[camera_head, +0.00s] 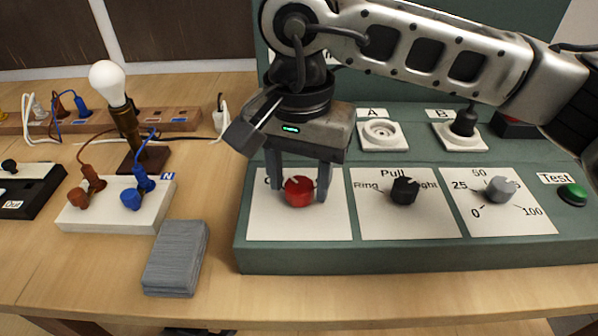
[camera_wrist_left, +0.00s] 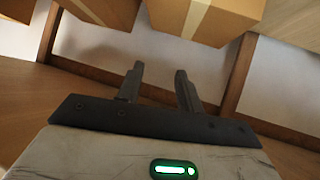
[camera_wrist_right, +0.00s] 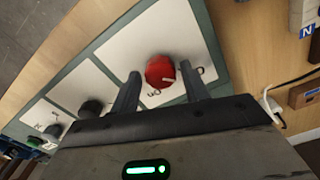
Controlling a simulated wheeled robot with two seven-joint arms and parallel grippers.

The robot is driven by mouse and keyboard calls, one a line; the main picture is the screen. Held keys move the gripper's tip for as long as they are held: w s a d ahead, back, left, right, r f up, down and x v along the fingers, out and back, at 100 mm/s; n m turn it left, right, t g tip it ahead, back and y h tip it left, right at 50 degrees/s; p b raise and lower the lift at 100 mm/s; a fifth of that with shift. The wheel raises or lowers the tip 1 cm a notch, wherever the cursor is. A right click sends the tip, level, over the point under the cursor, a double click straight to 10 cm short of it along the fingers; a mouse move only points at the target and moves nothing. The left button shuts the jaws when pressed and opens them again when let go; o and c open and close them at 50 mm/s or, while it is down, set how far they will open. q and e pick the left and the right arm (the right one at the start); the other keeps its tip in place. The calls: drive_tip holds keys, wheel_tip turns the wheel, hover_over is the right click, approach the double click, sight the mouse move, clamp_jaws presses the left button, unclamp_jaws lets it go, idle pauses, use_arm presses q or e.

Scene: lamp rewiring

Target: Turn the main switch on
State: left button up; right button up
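The main switch is a red round knob (camera_head: 298,191) on a white plate (camera_head: 320,225) at the left end of the green panel. My right gripper (camera_head: 298,190) comes down over it, one finger on each side. In the right wrist view the red knob (camera_wrist_right: 160,72) with a pale pointer mark lies just beyond and between the open fingertips (camera_wrist_right: 162,85); I cannot tell whether they touch it. The plate's lettering is partly covered. My left gripper (camera_wrist_left: 160,80) is open and empty, away from the panel, facing boxes and a wall.
The green panel (camera_head: 400,258) also carries a black knob (camera_head: 404,191), a grey dial (camera_head: 500,189), a green Test button (camera_head: 573,194) and sockets A (camera_head: 380,134) and B (camera_head: 460,136). A grey block (camera_head: 176,258), a wired terminal block (camera_head: 105,215) and a bulb (camera_head: 108,83) stand left.

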drive_tip(key=c, duration=0.6)
